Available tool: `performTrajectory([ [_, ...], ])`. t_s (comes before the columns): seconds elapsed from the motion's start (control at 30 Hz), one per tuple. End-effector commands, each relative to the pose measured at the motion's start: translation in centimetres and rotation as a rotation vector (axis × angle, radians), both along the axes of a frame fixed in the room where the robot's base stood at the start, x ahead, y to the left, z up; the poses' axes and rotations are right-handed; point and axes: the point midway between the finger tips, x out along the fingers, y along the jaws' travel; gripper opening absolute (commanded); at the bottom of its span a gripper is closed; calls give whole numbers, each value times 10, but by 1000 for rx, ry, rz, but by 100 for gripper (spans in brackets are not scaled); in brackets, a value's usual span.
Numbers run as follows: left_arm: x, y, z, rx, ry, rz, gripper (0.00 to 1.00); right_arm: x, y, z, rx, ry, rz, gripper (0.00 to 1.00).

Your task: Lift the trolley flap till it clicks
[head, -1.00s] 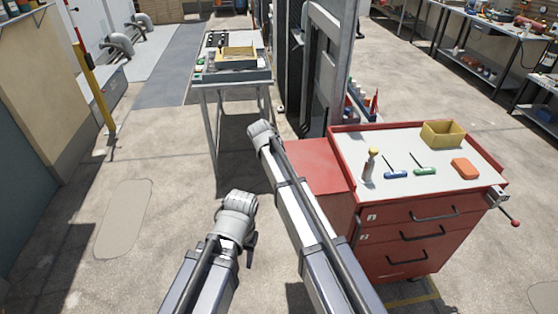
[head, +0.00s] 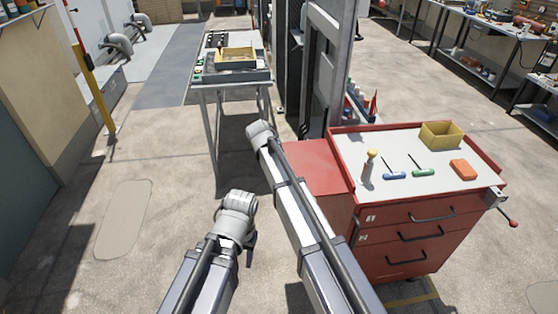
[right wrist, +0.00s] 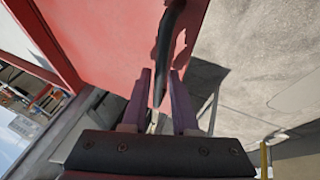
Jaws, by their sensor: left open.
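The red trolley (head: 410,235) stands at the right in the head view. A flat red panel, seemingly its flap (head: 308,160), joins its left side close to top height; my right arm covers its outer edge. In the right wrist view, the fingers of my right gripper (right wrist: 160,82) are on either side of a black bar (right wrist: 173,35) in front of a red panel (right wrist: 105,30). I cannot tell whether they press on it. My left gripper (head: 249,248) is open over bare floor, left of the trolley, mostly hidden behind its wrist.
A grey table (head: 235,78) and a tall dark frame (head: 322,70) stand behind. The floor at left is clear.

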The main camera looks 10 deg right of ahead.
Motion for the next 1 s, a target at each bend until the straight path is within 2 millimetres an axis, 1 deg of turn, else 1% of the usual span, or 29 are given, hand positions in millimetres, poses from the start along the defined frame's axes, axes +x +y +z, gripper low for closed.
performTrajectory([
  [0.03,0,0,9,0,0,0,50,-3,1,9,0,0,1,27],
  [0.3,0,0,43,0,0,0,50,-18,12,43,-1,0,0,27],
  [0.43,0,0,56,0,0,0,50,-24,16,56,-1,0,0,27],
  [0.57,0,0,60,0,0,0,50,-27,18,60,-1,0,0,27],
  [1.0,0,0,58,0,0,0,50,-28,19,58,-1,1,-1,27],
])
